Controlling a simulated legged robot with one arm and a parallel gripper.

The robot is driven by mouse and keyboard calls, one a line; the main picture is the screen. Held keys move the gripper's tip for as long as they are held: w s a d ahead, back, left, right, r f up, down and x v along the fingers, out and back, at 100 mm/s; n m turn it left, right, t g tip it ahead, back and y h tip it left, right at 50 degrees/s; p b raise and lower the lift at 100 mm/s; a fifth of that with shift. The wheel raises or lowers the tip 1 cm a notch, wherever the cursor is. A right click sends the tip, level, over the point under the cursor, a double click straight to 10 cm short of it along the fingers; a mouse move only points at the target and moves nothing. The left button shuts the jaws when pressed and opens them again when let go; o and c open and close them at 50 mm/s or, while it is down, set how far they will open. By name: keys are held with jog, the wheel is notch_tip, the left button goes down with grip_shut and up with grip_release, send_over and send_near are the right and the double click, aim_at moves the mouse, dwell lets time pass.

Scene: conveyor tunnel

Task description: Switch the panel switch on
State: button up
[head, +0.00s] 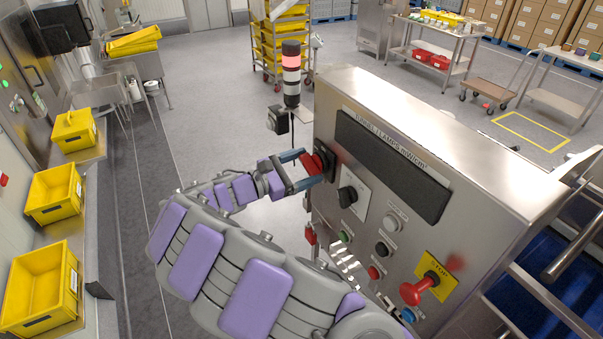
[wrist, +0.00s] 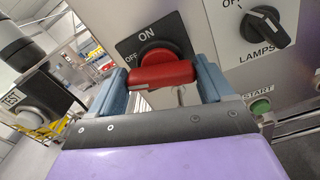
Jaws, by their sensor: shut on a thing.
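The panel switch is a red rotary handle (wrist: 163,72) on a black plate (wrist: 128,47) marked ON at the top and OFF at the left. In the wrist view the handle's bar lies roughly crosswise between the two blue fingers of my gripper (wrist: 163,90). In the head view the red handle (head: 313,163) is at the left end of the steel panel's face, with my gripper (head: 298,170) reaching it from the left. The fingers are shut on the handle. The handle's far side is hidden.
A black LAMPS knob (head: 347,196) is right of the switch. Green, white, black and red buttons and a red STOP button (head: 412,292) sit lower on the panel (head: 440,110). A signal tower (head: 291,75) stands behind it. Yellow bins (head: 50,285) line the left.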

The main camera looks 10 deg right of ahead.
jog(key=m+b, duration=0.5)
jog(key=shift+f+m, duration=0.2)
jog(key=shift+m, duration=0.1)
jog(key=m+b, duration=0.4)
jog(key=shift+s+b, duration=0.1)
jog(key=shift+b, duration=0.3)
jog(key=shift+m, duration=0.3)
jog(key=o, duration=0.9)
jog(key=shift+d, duration=0.15)
jog(key=shift+o, duration=0.2)
